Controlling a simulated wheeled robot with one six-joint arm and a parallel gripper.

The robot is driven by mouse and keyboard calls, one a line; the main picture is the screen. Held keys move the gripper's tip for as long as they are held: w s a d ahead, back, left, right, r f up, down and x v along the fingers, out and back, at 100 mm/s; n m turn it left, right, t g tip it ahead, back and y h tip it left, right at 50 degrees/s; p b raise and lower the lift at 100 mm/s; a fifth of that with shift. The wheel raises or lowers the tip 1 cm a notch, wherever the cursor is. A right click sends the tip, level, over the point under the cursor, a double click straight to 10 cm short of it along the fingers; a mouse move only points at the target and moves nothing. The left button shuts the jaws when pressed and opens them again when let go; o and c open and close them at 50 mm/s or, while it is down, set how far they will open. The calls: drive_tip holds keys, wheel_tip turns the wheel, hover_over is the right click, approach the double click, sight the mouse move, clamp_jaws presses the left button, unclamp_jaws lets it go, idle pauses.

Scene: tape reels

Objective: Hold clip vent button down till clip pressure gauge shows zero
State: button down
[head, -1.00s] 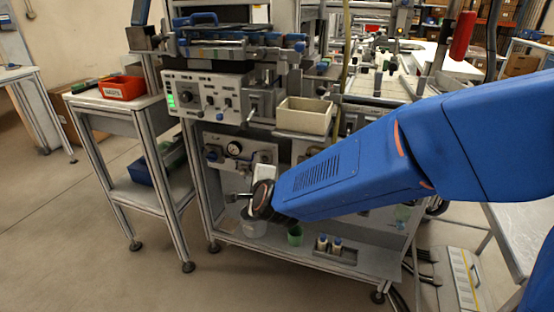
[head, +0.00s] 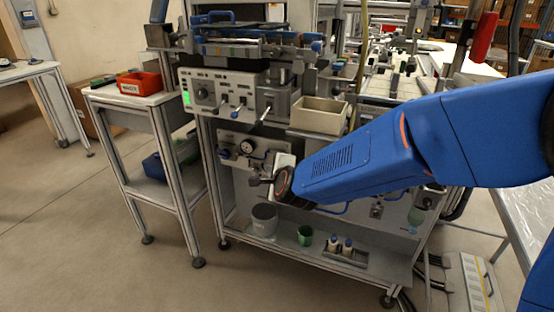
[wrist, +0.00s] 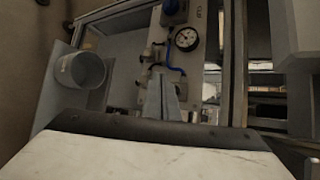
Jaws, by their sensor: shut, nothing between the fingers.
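A pale panel (head: 233,139) on the front of the machine carries a round white gauge (head: 247,147) with a dark rim. The gauge also shows in the wrist view (wrist: 186,39), with a blue hose below it; its needle is too small to read. Small metal fittings (wrist: 151,52) lie left of the hose. I cannot tell which part is the vent button. My gripper (head: 257,179) is shut and empty, just below the panel. In the wrist view its fingertips (wrist: 161,80) point at the panel's lower part; contact cannot be told.
A grey bucket (head: 264,220), a green cup (head: 305,236) and small bottles (head: 340,245) stand on the lower shelf. A beige bin (head: 319,115) and a control box (head: 222,95) sit above the panel. A side table holds a red bin (head: 140,82).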

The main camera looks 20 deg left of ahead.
drive_tip(key=shift+w+d, duration=0.15)
drive_tip(key=shift+w, duration=1.6)
drive_tip(key=shift+w, duration=0.1)
idle(0.7)
drive_tip(key=shift+w, duration=0.3)
drive_tip(key=shift+w, duration=0.4)
idle(0.8)
drive_tip(key=shift+s, duration=0.85)
drive_tip(key=s, duration=0.5)
drive_tip(key=shift+a, duration=0.2)
idle(0.3)
